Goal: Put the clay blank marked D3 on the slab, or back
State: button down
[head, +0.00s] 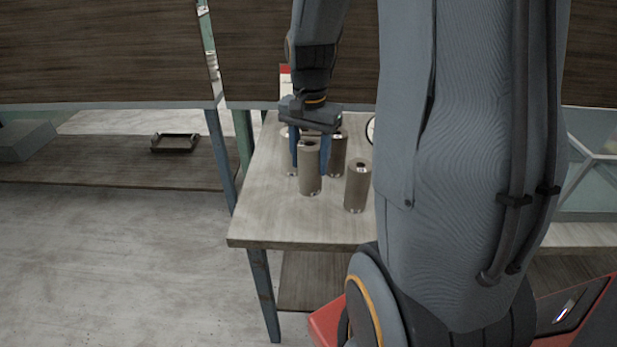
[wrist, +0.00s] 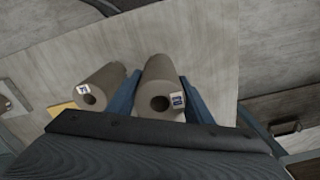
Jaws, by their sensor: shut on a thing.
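My gripper (head: 309,155) points down over the table, its blue fingers on either side of a grey-brown clay cylinder (head: 309,167). In the wrist view the held cylinder (wrist: 160,85) sits between the fingers, with a small blue-and-white label on its top beside a dark hole. I cannot read the label, nor tell whether the cylinder is clear of the table. Another cylinder (head: 357,186) stands to the right; a labelled one also shows left of the held one in the wrist view (wrist: 98,85). More cylinders stand behind the gripper, right (head: 338,153) and left (head: 287,160). I cannot make out the slab.
The pale wooden table (head: 275,226) has bare room at its front left. A round white-faced thing (head: 370,130) is mostly hidden by my arm. A yellow piece (wrist: 62,108) lies on the table. A dark tray (head: 175,142) sits on a low shelf far left.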

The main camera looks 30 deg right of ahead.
aim_at(308, 145)
jog(key=shift+f+p, duration=0.4)
jog(key=shift+f, duration=2.25)
jog(key=shift+f, duration=0.1)
jog(key=c, duration=0.9)
grip_release()
notch_tip(308, 145, up, 12)
jog(key=shift+f+b, duration=0.1)
jog(key=shift+b, duration=1)
jog(key=shift+s+a, duration=0.1)
jog(key=shift+a, duration=0.2)
jog(key=s+a+f+n+t, duration=0.1)
jog(key=s+a+f+n, duration=0.6)
jog(key=a+n, duration=0.4)
jog(key=shift+s+a+f, duration=0.2)
jog(key=shift+a+f, duration=0.45)
jog(key=shift+f, duration=0.1)
